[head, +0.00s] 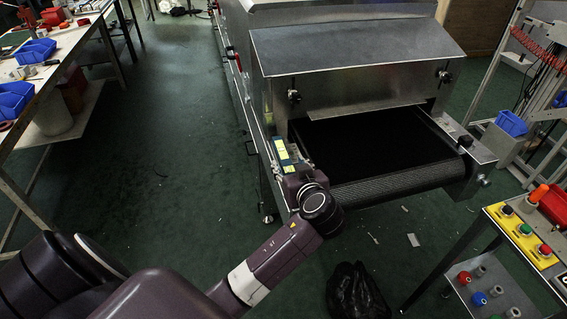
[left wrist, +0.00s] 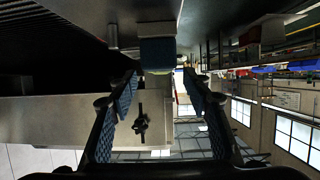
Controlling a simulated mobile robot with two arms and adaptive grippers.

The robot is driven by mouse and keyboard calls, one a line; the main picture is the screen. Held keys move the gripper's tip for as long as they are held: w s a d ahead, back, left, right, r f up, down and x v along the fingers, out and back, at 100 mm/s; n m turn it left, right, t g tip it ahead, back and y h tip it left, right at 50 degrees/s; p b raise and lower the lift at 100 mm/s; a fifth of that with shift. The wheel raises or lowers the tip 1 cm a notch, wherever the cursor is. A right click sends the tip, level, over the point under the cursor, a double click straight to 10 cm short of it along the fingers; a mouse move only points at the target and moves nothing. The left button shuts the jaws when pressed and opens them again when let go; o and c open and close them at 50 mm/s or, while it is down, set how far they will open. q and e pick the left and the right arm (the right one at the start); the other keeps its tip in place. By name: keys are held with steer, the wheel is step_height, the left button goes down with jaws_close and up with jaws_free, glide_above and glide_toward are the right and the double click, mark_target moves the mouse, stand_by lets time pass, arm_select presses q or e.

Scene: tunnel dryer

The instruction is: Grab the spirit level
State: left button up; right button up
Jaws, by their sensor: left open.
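The spirit level (head: 282,149) is a narrow yellow-green bar with a blue-grey part, lying on the near left side ledge of the metal dryer. My left gripper (head: 294,168) reaches over that ledge at the near end of the level, and my wrist hides part of the area. In the left wrist view, the open blue-padded fingers (left wrist: 160,82) point toward a blue block (left wrist: 157,53) that looks like the level's end. It shows between and beyond the fingertips, and I cannot tell whether they touch it. My right gripper is not in view.
The dryer's dark conveyor belt (head: 390,150) lies right of the gripper, under a metal hood (head: 350,55). A control stand (head: 530,235) is at right, a black bag (head: 355,292) on the floor, and a workbench (head: 62,52) at left. Green floor is free between bench and dryer.

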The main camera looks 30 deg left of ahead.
mark_target(286, 160)
arm_select(q)
steer(key=shift+p+x, duration=0.5)
steer(key=shift+x, duration=2.8)
steer(key=shift+s+f, duration=0.1)
steer(key=shift+f, duration=0.1)
jaws_close()
steer(key=shift+r, duration=0.15)
